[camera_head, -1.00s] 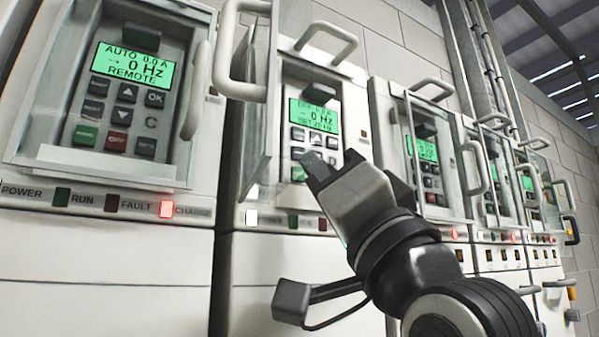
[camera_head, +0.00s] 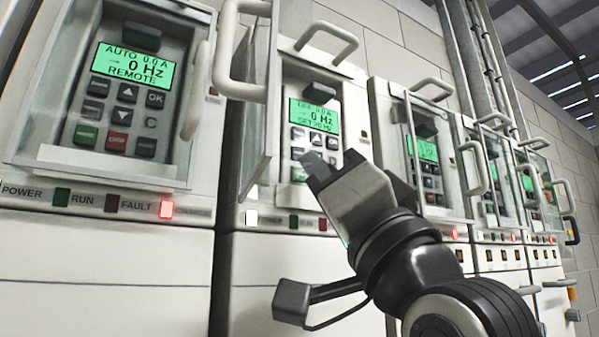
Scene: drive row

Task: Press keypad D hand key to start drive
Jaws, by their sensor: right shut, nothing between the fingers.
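The keypad taken as D (camera_head: 315,95) is the second from the left, with a lit green display (camera_head: 314,115) reading 0 Hz. Its clear cover (camera_head: 258,110) stands swung open at its left. Small grey keys show under the display, and a green key (camera_head: 298,174) shows at lower left. My right gripper (camera_head: 316,166) is shut and empty, its tips in front of the lower keys. It hides the lower middle and right of the keypad. I cannot tell whether the tips touch a key. My left gripper is not in view.
Keypad C (camera_head: 124,85) at left shows AUTO, 0 Hz, REMOTE behind its cover. A white handle (camera_head: 228,75) juts out between the two panels. Further covered keypads (camera_head: 428,150) run away to the right. A red CHARGE lamp (camera_head: 166,209) glows below keypad C.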

